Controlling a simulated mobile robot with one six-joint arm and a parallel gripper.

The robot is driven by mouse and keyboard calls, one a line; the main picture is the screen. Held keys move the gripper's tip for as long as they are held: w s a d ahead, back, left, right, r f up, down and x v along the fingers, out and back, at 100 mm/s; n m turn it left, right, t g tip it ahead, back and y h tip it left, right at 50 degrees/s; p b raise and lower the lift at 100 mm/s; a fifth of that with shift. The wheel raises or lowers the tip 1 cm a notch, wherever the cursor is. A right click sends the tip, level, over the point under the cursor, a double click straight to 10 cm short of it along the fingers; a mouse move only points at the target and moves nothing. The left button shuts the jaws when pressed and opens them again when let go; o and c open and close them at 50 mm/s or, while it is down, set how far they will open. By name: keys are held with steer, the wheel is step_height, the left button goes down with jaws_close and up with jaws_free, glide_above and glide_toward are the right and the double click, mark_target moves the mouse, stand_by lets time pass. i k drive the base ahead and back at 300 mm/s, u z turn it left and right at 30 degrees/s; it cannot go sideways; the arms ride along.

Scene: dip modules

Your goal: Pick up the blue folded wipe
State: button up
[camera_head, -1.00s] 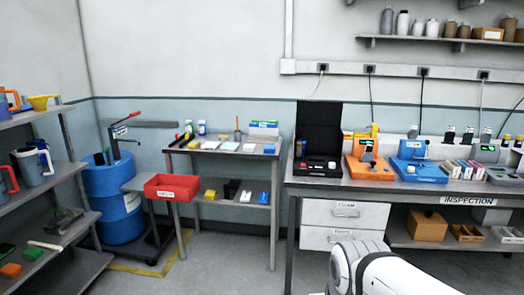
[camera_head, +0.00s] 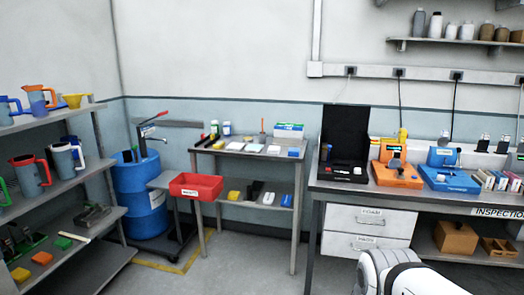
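Several small flat pads or folded wipes lie in a row on the top of the small grey side table (camera_head: 222,152). A small blue item (camera_head: 286,200) lies on the table's lower shelf at the right. I cannot tell at this size which of these is the blue folded wipe. My white arm shows at the bottom right; my gripper is out of view.
A red bin (camera_head: 196,187) hangs at the side table's front left. A blue drum (camera_head: 141,205) stands behind it. Shelves with jugs (camera_head: 30,173) are on the left. The inspection bench (camera_head: 430,200) with drawers is on the right. Open floor lies in front of the side table.

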mark_target(293, 152)
steer(key=u, duration=0.35)
steer(key=i, duration=0.65)
steer(key=u, duration=0.35)
steer(key=i, duration=1.85)
steer(key=z, duration=0.6)
steer(key=i, duration=1.05)
steer(key=z, duration=0.8)
steer(key=k, duration=0.85)
steer(key=z, duration=0.2)
steer(key=i, duration=0.9)
steer(key=u, duration=0.1)
